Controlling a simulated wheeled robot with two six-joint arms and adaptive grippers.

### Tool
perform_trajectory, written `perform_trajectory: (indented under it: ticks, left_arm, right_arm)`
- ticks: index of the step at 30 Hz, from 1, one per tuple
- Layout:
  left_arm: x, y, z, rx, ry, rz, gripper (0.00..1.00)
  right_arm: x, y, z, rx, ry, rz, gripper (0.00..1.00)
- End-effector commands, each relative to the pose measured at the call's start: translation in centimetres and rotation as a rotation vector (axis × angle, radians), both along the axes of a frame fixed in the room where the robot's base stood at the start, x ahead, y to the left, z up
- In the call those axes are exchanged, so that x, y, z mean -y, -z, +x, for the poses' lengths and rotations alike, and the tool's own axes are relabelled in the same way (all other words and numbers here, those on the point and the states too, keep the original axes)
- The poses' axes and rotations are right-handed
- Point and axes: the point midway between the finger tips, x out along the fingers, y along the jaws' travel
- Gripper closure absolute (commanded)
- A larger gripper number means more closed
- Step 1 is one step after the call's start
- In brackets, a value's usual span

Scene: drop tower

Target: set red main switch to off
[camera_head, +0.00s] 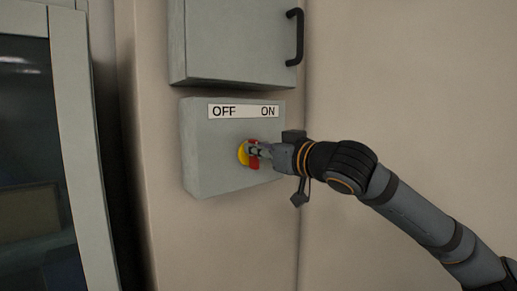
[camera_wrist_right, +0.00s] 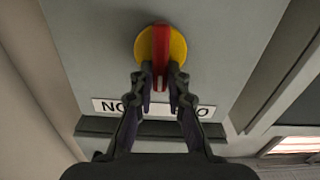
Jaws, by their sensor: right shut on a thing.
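The red main switch (camera_head: 254,162) is a red handle on a round yellow disc (camera_head: 243,153), on the front of a grey box (camera_head: 212,170). A white label (camera_head: 243,111) above it reads OFF at left and ON at right. The handle looks about upright, between the two words. My right gripper (camera_head: 257,151) comes in from the right and is shut on the handle. In the right wrist view the red handle (camera_wrist_right: 160,60) runs between the two fingers (camera_wrist_right: 163,85), and the label shows upside down, partly hidden by them. My left gripper is not in view.
A grey cabinet (camera_head: 232,42) with a black handle (camera_head: 295,37) is just above the box. A framed glass panel (camera_head: 25,150) stands at the left. The wall (camera_head: 420,80) right of the box is bare, with free room around my arm.

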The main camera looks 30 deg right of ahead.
Motion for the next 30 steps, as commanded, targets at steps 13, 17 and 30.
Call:
perform_trajectory:
  ticks: [13,17,30]
  left_arm:
    - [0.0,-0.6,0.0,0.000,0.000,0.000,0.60]
    - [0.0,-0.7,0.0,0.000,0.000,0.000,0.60]
    - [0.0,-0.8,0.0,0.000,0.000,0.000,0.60]
  right_arm:
    - [-0.6,0.1,0.0,0.025,0.001,-0.325,1.00]
    - [-0.7,0.2,-0.1,0.033,0.000,-0.432,1.00]
    - [-1.1,0.5,-0.1,0.053,0.001,-0.682,1.00]
